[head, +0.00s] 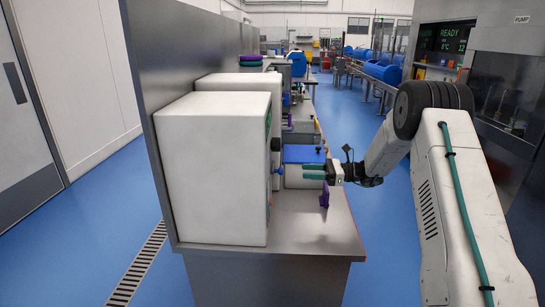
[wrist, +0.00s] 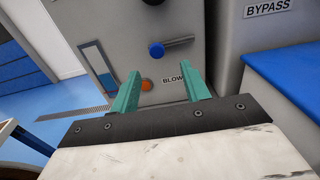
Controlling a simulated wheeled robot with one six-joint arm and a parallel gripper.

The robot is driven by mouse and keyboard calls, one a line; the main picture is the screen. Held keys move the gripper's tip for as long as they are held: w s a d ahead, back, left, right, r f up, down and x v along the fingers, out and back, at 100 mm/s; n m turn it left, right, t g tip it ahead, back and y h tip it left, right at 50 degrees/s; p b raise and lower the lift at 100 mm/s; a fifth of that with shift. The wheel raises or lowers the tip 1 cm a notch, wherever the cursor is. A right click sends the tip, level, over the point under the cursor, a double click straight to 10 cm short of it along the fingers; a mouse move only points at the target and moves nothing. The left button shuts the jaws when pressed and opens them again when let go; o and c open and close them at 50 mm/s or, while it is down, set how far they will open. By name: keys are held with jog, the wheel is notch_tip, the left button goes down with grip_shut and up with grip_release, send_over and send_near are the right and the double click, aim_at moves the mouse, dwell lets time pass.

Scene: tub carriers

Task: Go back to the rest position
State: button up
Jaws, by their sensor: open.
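My gripper (head: 314,172) reaches in from the right over the metal bench in the head view, its teal fingers pointing left toward the front of a white machine. In the wrist view my gripper (wrist: 162,85) has its two teal fingers spread apart with nothing between them. Beyond them is a grey panel (wrist: 205,60) with a blue knob (wrist: 156,50) on a lever, an orange button (wrist: 147,85) and the word BLOW. I cannot tell whether the fingers touch the panel.
White box-shaped machines (head: 212,165) stand on the metal bench (head: 325,238) by a grey partition (head: 150,90). A blue-topped box (head: 304,154) and a purple piece (head: 324,196) are close to my gripper. A dark-windowed cabinet (head: 500,90) stands right.

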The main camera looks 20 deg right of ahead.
jog(key=s+a+f+n+g+h, duration=0.1)
jog(key=s+f+n+g, duration=0.2)
jog(key=s+f, duration=0.15)
jog(key=s+a+r+n+h, duration=0.2)
jog(key=s+r+n+h, duration=0.3)
jog(key=s, duration=0.9)
jog(key=s+a+r+n+h, duration=0.2)
jog(key=s+r+n+h, duration=0.3)
jog(key=s, duration=1)
jog(key=s+a+r+n+g+h, duration=0.1)
jog(key=s+r+n+h, duration=0.5)
jog(key=s, duration=0.9)
jog(key=shift+a+r+n, duration=0.65)
jog(key=shift+r+n, duration=0.05)
jog(key=shift+n, duration=0.6)
jog(key=shift+s, duration=0.1)
